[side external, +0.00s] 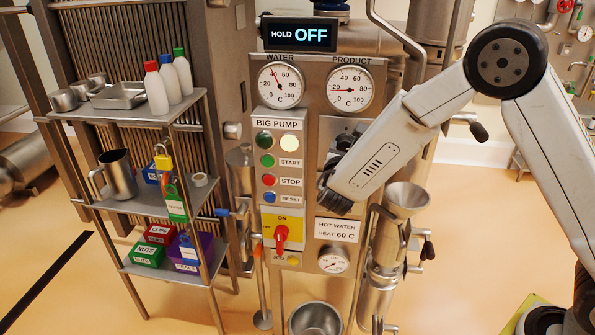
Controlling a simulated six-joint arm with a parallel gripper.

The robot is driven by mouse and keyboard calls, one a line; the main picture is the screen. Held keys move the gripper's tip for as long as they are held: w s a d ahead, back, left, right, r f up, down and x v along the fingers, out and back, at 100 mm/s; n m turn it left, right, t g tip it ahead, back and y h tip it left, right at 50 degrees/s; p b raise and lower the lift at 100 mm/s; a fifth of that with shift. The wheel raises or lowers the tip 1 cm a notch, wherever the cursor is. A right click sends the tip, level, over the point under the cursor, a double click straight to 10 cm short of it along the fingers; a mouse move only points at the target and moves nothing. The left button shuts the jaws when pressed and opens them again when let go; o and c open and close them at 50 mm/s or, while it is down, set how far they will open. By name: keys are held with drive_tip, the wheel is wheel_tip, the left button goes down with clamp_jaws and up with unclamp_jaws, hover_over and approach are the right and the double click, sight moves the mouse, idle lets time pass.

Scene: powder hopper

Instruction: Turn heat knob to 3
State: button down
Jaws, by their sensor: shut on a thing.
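The heat knob is on the grey control panel (311,100), on a plate (333,126) below the product gauge. My arm covers most of this plate, so the knob's pointer and the number it stands at cannot be read. My gripper (331,168) is up against the plate and shut on the knob; its fingers are mostly hidden behind my wrist. A label (338,230) below reads "HOT WATER HEAT 60 C".
Left of my gripper are the big pump buttons (268,161) and a red switch (281,238) on yellow. A loaded shelf (128,203) stands at left. The display (299,34) reads "HOLD OFF".

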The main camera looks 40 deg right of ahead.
drive_tip(key=shift+m, duration=0.4)
drive_tip(key=shift+c, duration=0.5)
unclamp_jaws()
drive_tip(key=shift+a, duration=0.1)
drive_tip(key=v, duration=0.7)
drive_tip(key=shift+s+a, duration=0.2)
